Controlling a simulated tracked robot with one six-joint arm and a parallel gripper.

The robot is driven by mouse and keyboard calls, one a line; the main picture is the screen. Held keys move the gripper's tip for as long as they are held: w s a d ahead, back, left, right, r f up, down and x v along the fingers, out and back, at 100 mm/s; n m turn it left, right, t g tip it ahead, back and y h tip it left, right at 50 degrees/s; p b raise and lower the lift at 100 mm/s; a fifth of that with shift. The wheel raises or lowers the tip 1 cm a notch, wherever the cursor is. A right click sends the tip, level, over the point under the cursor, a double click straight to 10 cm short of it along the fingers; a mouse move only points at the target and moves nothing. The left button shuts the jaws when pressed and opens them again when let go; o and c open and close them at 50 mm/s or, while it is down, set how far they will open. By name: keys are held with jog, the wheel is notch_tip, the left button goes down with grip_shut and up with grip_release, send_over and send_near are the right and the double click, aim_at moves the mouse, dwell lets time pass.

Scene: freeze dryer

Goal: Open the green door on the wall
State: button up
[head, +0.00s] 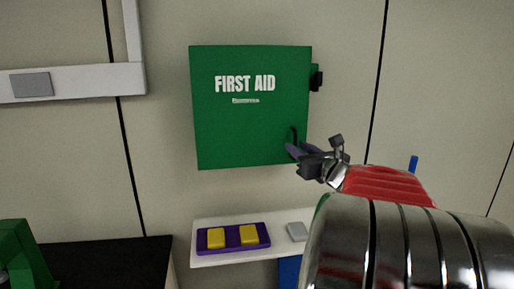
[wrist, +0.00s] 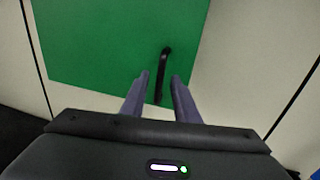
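The green door (head: 240,125) is the front of a first aid cabinet on the wall, marked "FIRST AID" in white. It looks closed. It also fills the upper part of the wrist view (wrist: 100,45). A black handle (wrist: 164,70) stands upright near its lower right corner. My gripper (head: 293,150) is at that corner in the head view. In the wrist view the two fingers of my gripper (wrist: 161,78) are apart, with the handle showing between and just beyond their tips. The fingers do not visibly press on the handle.
A white shelf (head: 215,259) below the cabinet holds a purple tray (head: 232,245) with yellow blocks and a small grey block (head: 297,231). A black-topped surface (head: 110,260) and a green object (head: 22,255) are at lower left. A grey wall conduit (head: 75,82) is at upper left.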

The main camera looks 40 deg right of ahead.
jog(key=shift+w+d, duration=0.1)
jog(key=shift+w, duration=0.15)
jog(key=shift+c, duration=0.5)
grip_shut()
